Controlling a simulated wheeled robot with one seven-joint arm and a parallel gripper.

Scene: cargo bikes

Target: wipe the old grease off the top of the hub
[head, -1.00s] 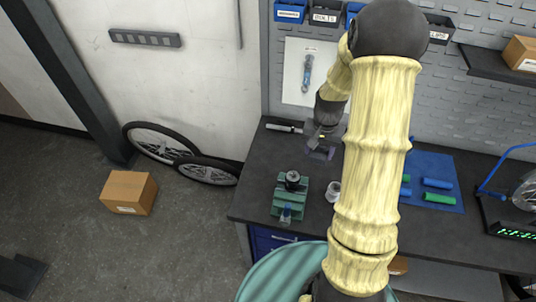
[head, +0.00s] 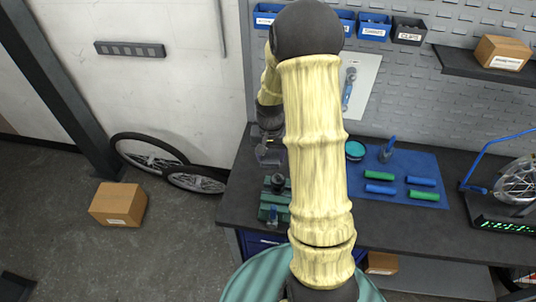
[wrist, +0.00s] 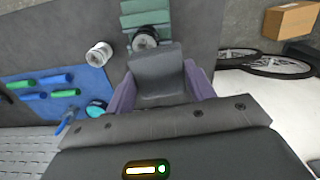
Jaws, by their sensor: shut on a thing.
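The hub (head: 277,182) is a dark round part held upright in a green vise (head: 270,210) at the left of the bench. In the wrist view the hub (wrist: 145,38) shows just beyond my gripper's tips, partly covered, with the vise (wrist: 146,12) behind it. My gripper (wrist: 160,75) has purple fingers shut on a dark grey pad, seemingly a folded rag (wrist: 158,78). In the head view my gripper (head: 270,156) hangs above and behind the hub. The pad appears apart from the hub, but I cannot tell the gap.
A white cup-like part (wrist: 100,54) stands beside the vise, hidden by my arm in the head view. A blue mat (head: 420,165) holds green and blue rolls; a teal tin (head: 355,150) stands at its left. A wheel stand (head: 515,195) is far right.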

